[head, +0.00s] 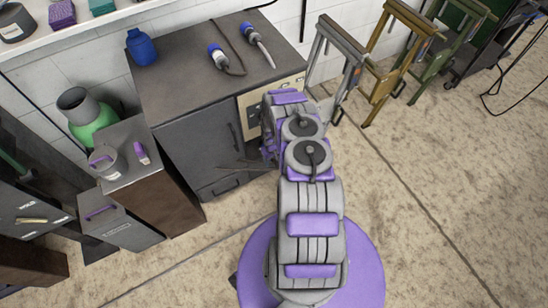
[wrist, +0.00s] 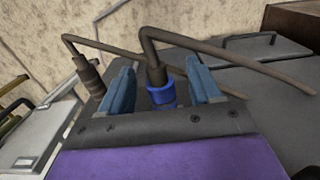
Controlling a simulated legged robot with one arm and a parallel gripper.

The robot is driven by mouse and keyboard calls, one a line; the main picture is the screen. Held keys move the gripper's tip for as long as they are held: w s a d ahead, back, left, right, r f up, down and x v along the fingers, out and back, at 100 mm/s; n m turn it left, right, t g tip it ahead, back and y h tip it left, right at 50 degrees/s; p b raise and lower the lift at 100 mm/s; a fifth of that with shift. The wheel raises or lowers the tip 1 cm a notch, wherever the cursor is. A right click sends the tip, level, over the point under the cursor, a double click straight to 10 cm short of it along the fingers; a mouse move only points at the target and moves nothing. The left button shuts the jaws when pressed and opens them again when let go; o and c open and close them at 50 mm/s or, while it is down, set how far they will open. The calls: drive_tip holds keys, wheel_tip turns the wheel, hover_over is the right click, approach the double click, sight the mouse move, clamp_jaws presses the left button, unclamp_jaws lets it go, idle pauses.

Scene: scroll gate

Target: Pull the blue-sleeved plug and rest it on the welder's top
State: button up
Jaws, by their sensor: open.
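In the wrist view a blue-sleeved plug (wrist: 162,95) with a dark bent cable stands between the two fingers of my gripper (wrist: 160,66). The fingers are open, with gaps visible on both sides of the sleeve. A second, brownish-grey plug (wrist: 89,74) with its own cable is to the left, outside the fingers. In the head view my arm hides the gripper and these plugs, beside the socket panel (head: 252,113) on the cabinet's side. I cannot tell for sure which unit is the welder; a grey box (head: 120,228) with a purple handle stands on the floor at lower left.
A brown-sided cabinet (head: 155,192) carries a cup and a small purple item. Folding stands (head: 385,65) are at upper right. Floor (head: 440,180) is clear to the right.

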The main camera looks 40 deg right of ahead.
drive_tip(key=shift+a, duration=0.1)
drive_tip(key=shift+d+f, duration=0.15)
drive_tip(key=shift+d, duration=0.35)
drive_tip(key=c, duration=0.5)
drive_tip(key=shift+a, duration=0.35)
drive_tip(key=c, duration=0.6)
drive_tip(key=o, duration=0.5)
drive_tip(key=shift+d, duration=0.25)
clamp_jaws()
drive_tip(key=shift+a, duration=0.1)
drive_tip(key=shift+a, duration=0.1)
drive_tip(key=shift+s, duration=0.1)
drive_tip(key=shift+s+a+p, duration=0.15)
drive_tip(key=shift+s+p, duration=0.3)
drive_tip(key=shift+s, duration=0.3)
